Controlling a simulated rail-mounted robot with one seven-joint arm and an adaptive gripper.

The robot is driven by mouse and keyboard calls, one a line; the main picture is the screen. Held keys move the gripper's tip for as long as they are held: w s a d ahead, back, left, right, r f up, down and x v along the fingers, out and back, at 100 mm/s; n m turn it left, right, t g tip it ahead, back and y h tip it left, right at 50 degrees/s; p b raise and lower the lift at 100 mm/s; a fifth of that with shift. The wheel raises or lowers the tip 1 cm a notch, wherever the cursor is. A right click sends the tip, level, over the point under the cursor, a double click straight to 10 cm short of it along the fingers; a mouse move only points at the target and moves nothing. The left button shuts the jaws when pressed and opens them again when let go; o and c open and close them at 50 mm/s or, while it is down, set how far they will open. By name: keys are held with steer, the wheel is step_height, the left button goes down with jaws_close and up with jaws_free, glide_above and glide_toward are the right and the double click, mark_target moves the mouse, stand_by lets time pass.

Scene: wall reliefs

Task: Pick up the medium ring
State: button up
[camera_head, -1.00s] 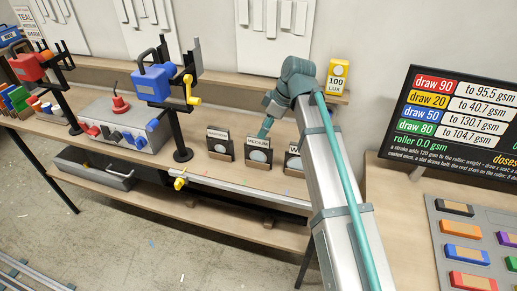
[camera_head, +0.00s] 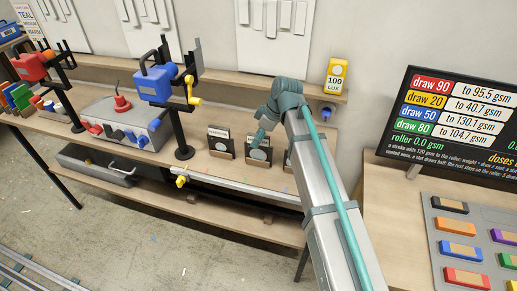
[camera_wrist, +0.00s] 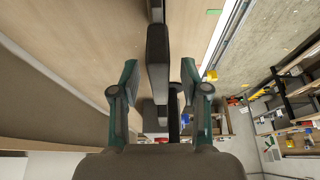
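Small dark stands with pale round discs in them stand in a row on the bench. The middle stand (camera_head: 247,158) read "MEDIUM" a second ago; my gripper (camera_head: 259,141) now covers its label. The pale round piece (camera_head: 260,154) in it, likely the medium ring, shows just below my fingers. In the wrist view my gripper (camera_wrist: 159,80) is open, with its two teal fingers apart. A dark upright slab (camera_wrist: 158,55), seen edge-on, lies between them with gaps on both sides. I cannot tell which face of it holds the ring.
Another stand (camera_head: 221,143) is close on the left; one on the right is mostly hidden behind my arm. A post with a blue box and yellow crank (camera_head: 190,90) rises further left. A shelf with a yellow "100 LUX" box (camera_head: 336,76) is behind.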

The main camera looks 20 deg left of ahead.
jaws_close()
steer(key=shift+r, duration=0.1)
